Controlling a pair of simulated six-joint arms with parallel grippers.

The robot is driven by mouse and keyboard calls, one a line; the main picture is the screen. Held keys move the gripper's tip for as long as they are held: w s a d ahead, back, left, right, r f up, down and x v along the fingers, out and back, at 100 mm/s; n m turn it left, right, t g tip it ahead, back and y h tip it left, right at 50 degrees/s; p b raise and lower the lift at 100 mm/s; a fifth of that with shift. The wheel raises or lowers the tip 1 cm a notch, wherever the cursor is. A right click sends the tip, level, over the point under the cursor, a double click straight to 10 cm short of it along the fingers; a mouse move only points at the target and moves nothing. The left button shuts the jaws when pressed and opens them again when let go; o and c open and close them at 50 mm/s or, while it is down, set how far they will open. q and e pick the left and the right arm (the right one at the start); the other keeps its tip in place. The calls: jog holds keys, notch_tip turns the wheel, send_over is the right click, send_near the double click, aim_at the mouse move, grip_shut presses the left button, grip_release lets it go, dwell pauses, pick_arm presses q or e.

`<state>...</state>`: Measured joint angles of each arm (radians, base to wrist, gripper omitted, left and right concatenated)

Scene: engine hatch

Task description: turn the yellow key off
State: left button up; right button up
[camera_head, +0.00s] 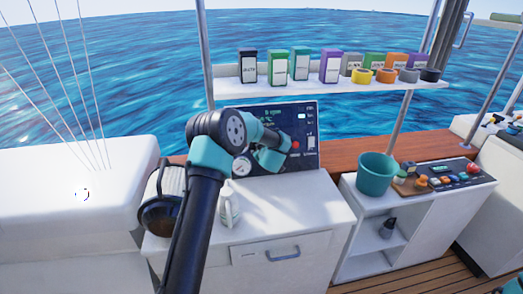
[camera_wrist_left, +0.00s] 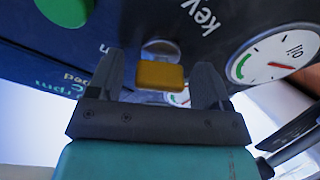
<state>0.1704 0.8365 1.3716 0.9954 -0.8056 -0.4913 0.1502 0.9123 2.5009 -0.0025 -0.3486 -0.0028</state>
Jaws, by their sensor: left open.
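The yellow key (camera_wrist_left: 160,75) sits on the dark control panel (camera_wrist_left: 200,20), with the word "key" printed beside it. In the left wrist view my left gripper (camera_wrist_left: 167,80) is open, with one finger on each side of the key. I cannot tell whether either finger touches it. In the head view my left arm reaches up to the instrument panel (camera_head: 307,125), and its wrist hides the key and the fingertips.
An oil gauge (camera_wrist_left: 275,58) and a green round knob (camera_wrist_left: 65,8) are close to the key. A white bottle (camera_head: 229,205) stands on the white cabinet (camera_head: 300,215) below. A teal bucket (camera_head: 376,174) stands to the right. A shelf (camera_head: 385,86) with boxes and tape rolls is above.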

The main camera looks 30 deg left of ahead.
pick_arm(q)
jog(key=c, duration=0.9)
jog(key=shift+n, duration=0.3)
jog(key=n, duration=0.6)
jog(key=shift+g, duration=0.3)
jog(key=n, duration=0.5)
jog(key=shift+n+g, duration=0.3)
jog(key=shift+n, duration=0.1)
jog(key=shift+f, duration=0.1)
